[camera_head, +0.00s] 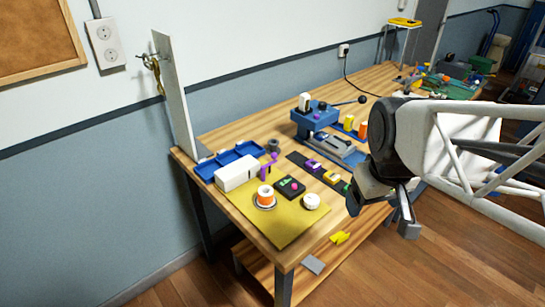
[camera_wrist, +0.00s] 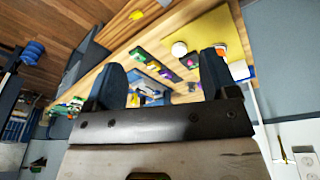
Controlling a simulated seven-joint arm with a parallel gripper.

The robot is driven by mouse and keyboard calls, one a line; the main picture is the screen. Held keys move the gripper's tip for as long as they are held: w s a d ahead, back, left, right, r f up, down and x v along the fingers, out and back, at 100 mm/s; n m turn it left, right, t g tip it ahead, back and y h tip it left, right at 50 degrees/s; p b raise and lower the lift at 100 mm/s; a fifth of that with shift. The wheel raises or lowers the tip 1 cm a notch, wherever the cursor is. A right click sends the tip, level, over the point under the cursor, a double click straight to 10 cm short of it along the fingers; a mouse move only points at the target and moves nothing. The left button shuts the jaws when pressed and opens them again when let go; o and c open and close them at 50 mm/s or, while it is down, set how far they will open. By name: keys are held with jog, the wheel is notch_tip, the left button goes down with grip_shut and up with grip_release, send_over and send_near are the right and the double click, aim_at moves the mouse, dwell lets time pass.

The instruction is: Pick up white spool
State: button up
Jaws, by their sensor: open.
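A short round white piece (camera_head: 311,201), which looks like the white spool, sits on the front right part of a yellow mat (camera_head: 285,228). It also shows in the wrist view (camera_wrist: 179,49), apart from my fingers. Another white upright piece (camera_head: 304,101) stands on top of the blue press; I cannot tell if it is a spool. My gripper (camera_head: 382,208) is open and empty, right of the mat and out past the bench's front edge. In the wrist view its two dark fingers (camera_wrist: 162,75) stand wide apart.
On the mat, an orange and white spool (camera_head: 265,196) stands left of the white piece, with a black box (camera_head: 290,187) behind. A blue tray (camera_head: 230,160), a blue press (camera_head: 314,117) and a dark strip (camera_head: 318,171) with coloured pieces lie farther back. The mat's front is clear.

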jog(key=w+a+f+n+g, duration=0.1)
jog(key=w+a+f+n, duration=0.3)
jog(key=w, duration=0.3)
jog(key=w+a+f+n, duration=0.1)
jog(key=w+a+n, duration=0.4)
jog(key=w+a, duration=0.15)
jog(key=n+g, duration=0.1)
jog(key=n, duration=0.7)
send_over(267, 194)
jog(key=w, duration=0.2)
jog(key=f, duration=1)
jog(key=shift+s+f, duration=0.2)
jog(key=shift+f, duration=0.1)
jog(key=shift+w+a+f, duration=0.15)
jog(key=shift+a+f, duration=0.05)
jog(key=shift+f, duration=0.1)
jog(key=shift+f, duration=1.2)
jog(key=shift+f, duration=0.1)
jog(key=shift+f, duration=2.5)
